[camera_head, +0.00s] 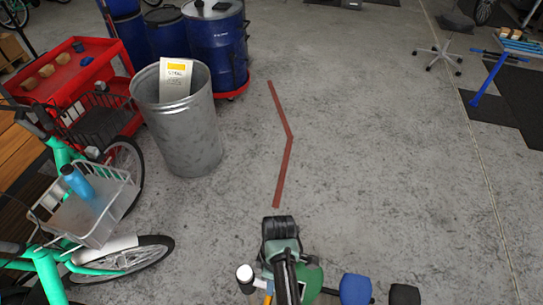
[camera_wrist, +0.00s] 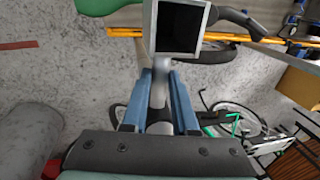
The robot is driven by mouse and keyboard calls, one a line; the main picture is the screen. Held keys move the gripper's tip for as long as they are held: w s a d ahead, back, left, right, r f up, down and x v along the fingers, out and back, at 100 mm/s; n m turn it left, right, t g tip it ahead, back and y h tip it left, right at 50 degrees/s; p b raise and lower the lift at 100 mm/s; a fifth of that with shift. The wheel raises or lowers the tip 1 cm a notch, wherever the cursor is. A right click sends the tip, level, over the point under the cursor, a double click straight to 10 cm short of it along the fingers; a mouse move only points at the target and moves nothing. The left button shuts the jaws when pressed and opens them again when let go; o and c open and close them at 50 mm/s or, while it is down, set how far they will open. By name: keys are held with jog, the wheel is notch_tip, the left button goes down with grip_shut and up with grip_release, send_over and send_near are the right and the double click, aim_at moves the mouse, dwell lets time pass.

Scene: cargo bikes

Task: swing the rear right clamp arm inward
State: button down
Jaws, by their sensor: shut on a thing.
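In the wrist view my gripper (camera_wrist: 160,74) has its two blue-grey fingers on either side of a grey bar (camera_wrist: 158,92), which looks like the clamp arm, and is shut on it. The bar runs up to a square grey-framed dark pad (camera_wrist: 180,27) just beyond the fingertips. I cannot tell from these frames whether this is the rear right one. In the head view my own arm shows at the bottom centre, and the gripper and clamp arm cannot be made out.
In the head view a metal bin (camera_head: 190,135), a red cart (camera_head: 75,65) and green bikes (camera_head: 50,275) stand left. Blue (camera_head: 355,289) and black round tops are bottom right.

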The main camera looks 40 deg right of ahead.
jog(key=shift+w+d+n, duration=0.15)
jog(key=shift+w+n, duration=0.05)
jog(key=shift+n, duration=0.1)
jog(key=c, duration=0.7)
grip_release()
jog(key=shift+w+d+r+p, duration=0.2)
jog(key=shift+w+d+r, duration=0.1)
jog(key=shift+r, duration=1.85)
jog(key=shift+w+d+r+p, duration=0.2)
jog(key=shift+d+r, duration=0.15)
jog(key=shift+r, duration=1.8)
jog(key=shift+w+d+r+p, duration=0.15)
jog(key=shift+w+d+r, duration=0.15)
jog(key=shift+r, duration=1.85)
jog(key=shift+f, duration=0.1)
